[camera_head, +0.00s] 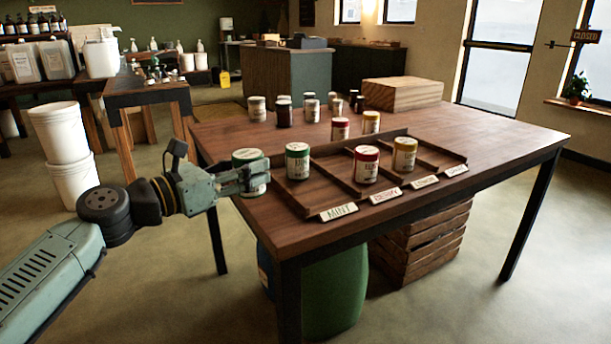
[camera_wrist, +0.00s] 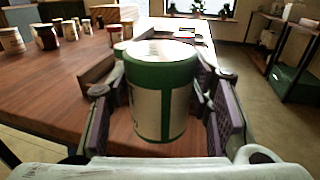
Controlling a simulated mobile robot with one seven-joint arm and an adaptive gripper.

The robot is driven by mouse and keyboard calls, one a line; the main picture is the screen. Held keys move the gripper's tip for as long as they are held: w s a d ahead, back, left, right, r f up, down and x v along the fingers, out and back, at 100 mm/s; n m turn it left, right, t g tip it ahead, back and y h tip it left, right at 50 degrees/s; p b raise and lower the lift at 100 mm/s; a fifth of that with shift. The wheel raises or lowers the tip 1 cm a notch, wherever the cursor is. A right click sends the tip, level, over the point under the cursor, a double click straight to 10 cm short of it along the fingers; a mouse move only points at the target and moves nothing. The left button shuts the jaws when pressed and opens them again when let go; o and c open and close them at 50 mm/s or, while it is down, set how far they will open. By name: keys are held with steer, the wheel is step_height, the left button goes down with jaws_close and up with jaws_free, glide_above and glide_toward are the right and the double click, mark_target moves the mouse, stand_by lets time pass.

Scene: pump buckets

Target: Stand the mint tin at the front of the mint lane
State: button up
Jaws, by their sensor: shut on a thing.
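A mint tin with a green lid and cream label (camera_head: 250,158) is held upright between the fingers of my gripper (camera_head: 254,180). In the wrist view the held tin (camera_wrist: 160,95) fills the space between both finger pads. It is by the table's left edge, to the left of the tray; its exact height is unclear. The mint lane (camera_head: 318,196) is the leftmost lane, with a MINT label (camera_head: 338,211) at its front edge. Another green tin (camera_head: 297,161) stands farther back in that lane, with bare floor in front of it.
A red-lidded tin (camera_head: 366,165) and a yellow-lidded tin (camera_head: 404,155) stand in neighbouring lanes, split by low dividers. Several loose tins and a wooden box (camera_head: 402,94) stand at the back of the table (camera_head: 490,150). The table's right side is clear.

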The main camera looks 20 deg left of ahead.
steer(key=shift+w, duration=0.35)
steer(key=d+x, duration=0.1)
steer(key=x, duration=0.3)
steer(key=s+d+p+x, duration=0.1)
steer(key=x, duration=0.4)
steer(key=d+f+x, duration=0.1)
steer(key=x, duration=0.4)
steer(key=shift+s+f, duration=0.1)
steer(key=shift+s, duration=0.05)
steer(key=f, duration=0.1)
steer(key=w+f, duration=0.1)
steer(key=shift+d+f, duration=0.35)
steer(key=shift+f, duration=0.5)
steer(key=shift+f, duration=0.1)
steer(key=shift+f, duration=0.15)
steer(key=o, duration=1.2)
steer(key=shift+o, duration=0.2)
